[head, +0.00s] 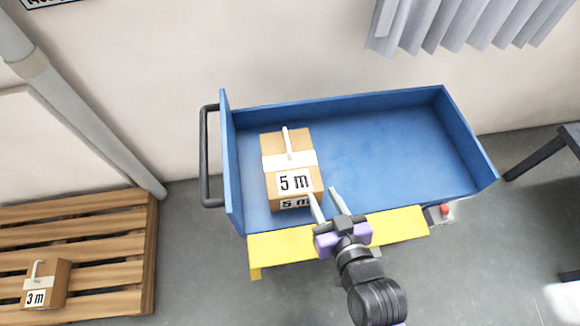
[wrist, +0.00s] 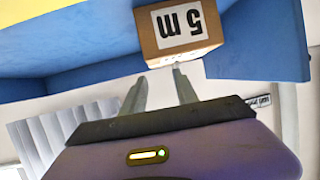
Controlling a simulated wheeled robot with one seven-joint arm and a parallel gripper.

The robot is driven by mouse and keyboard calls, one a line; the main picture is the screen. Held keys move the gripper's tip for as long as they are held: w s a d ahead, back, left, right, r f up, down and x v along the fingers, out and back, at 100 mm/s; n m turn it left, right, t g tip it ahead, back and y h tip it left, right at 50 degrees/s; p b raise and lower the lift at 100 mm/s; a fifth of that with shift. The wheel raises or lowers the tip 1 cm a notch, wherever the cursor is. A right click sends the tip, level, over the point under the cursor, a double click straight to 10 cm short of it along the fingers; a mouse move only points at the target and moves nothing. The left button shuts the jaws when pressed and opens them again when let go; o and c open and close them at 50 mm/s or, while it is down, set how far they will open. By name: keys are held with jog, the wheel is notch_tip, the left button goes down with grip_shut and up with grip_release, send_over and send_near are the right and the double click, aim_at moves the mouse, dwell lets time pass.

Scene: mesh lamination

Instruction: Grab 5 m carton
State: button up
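The 5 m carton (head: 281,190) is a brown box with a white band, a white handle on top and "5 m" labels. It sits in the left part of the blue cart (head: 463,140). In the wrist view the carton (wrist: 161,45) shows at the top centre, just beyond the fingertips. My gripper (head: 325,205) is open and empty, beside the carton's front right corner and over the cart's front edge. Its two fingers (wrist: 160,82) stand apart in the wrist view with nothing between them. I cannot tell whether a fingertip touches the carton.
A yellow front flap (head: 283,246) runs along the cart's near side, with a red button box (head: 444,211) at its right. The cart's right part is empty. A 3 m carton (head: 46,284) lies on a wooden pallet (head: 110,235) at left. A dark table (head: 540,152) stands at right.

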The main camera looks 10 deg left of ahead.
jog(key=n+y, duration=0.1)
send_near(290, 156)
jog(key=shift+w+d+f, duration=0.25)
jog(key=shift+w+d, duration=0.15)
jog(key=shift+d, duration=0.05)
jog(key=shift+w+a+g, duration=0.25)
jog(key=shift+w+g, duration=0.05)
jog(key=shift+g, duration=0.1)
jog(key=x, duration=0.7)
jog(key=shift+a, duration=0.35)
jog(key=shift+c, duration=0.3)
grip_shut()
jog(key=shift+r, duration=0.15)
